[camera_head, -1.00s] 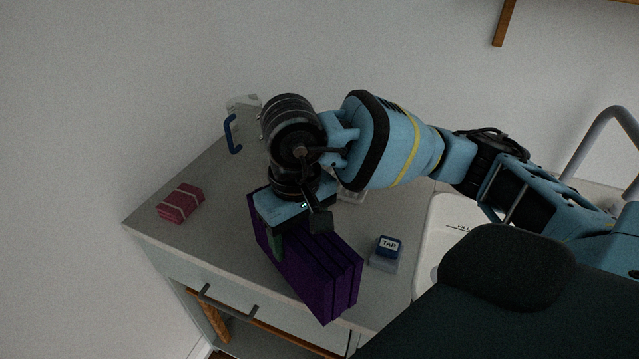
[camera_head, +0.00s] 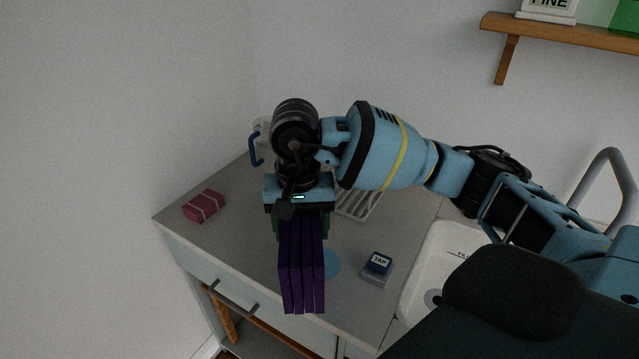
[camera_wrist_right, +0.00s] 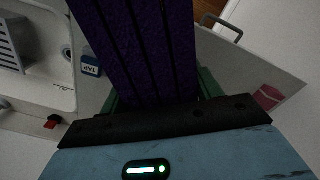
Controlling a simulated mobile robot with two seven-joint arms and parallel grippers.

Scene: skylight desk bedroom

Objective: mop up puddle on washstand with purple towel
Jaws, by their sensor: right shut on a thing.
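The purple towel (camera_head: 302,265) hangs folded from my right gripper (camera_head: 303,215), which is shut on its upper end. In the right wrist view the towel (camera_wrist_right: 140,45) fills the upper middle, with green fingers at its sides. A pale blue puddle (camera_head: 332,264) shows just right of the towel on the grey washstand top (camera_head: 240,235); the towel hides part of it. In the head view the towel overlaps the washstand's front edge, and I cannot tell whether it touches the top. My left gripper is not in view.
A TAP box (camera_head: 377,268) stands right of the puddle, near the white basin (camera_head: 433,262). A red bundle (camera_head: 204,206) lies at the left. A white soap rack (camera_head: 358,203) and a blue-handled mug (camera_head: 258,145) stand behind my arm.

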